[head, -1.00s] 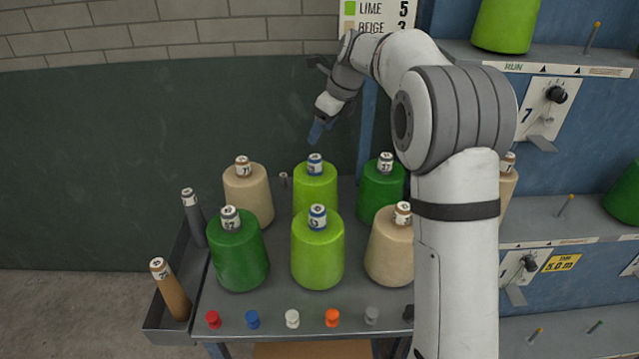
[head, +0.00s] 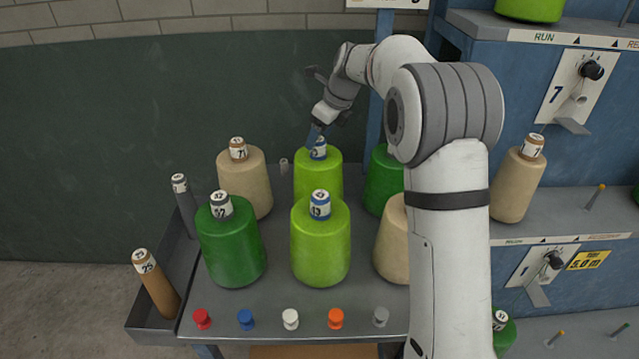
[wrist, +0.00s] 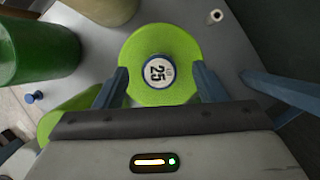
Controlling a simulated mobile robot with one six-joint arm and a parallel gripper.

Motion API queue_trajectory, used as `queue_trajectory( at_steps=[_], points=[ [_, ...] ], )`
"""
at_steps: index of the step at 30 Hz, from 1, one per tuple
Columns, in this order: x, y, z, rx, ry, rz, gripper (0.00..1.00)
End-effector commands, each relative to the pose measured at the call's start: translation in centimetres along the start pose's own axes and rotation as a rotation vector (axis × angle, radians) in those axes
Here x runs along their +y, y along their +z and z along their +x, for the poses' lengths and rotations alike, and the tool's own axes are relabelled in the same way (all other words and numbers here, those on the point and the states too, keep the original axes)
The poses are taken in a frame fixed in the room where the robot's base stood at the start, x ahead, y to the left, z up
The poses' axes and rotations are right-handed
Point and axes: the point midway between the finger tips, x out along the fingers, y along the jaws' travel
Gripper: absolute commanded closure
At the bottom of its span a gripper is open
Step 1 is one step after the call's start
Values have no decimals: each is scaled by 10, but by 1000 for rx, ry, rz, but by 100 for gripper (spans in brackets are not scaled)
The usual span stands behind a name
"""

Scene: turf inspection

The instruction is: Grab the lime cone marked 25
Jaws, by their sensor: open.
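The lime cone marked 25 (wrist: 160,45) is seen from above in the wrist view, its label (wrist: 159,72) readable on the blue-ringed tip. In the head view it is the back lime cone (head: 318,178), upright on the grey table. My gripper (wrist: 163,86) is open, with one blue finger on each side of the tip. The fingers appear apart from the tip. In the head view my gripper (head: 314,135) is at the cone's top and partly covers it. A second lime cone (head: 320,245) stands in front, with a different number that is hard to read.
Beige cones (head: 245,185) and dark green cones (head: 231,248) stand close on both sides. A small peg (head: 284,166) is behind. Coloured knobs (head: 246,319) line the table's front. A side tray (head: 152,325) holds thin brown and grey cones. A blue rack stands at right.

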Motion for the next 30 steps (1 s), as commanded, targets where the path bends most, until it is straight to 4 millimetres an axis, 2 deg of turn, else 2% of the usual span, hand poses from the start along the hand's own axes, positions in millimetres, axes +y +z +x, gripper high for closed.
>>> queue_trajectory(
  at_steps=[6,15,30],
  points=[
    [0,-6,30,1,1,4,36],
    [-1,-6,34,-1,-2,5,36],
    [-1,-7,34,0,-2,6,76]
  ],
)
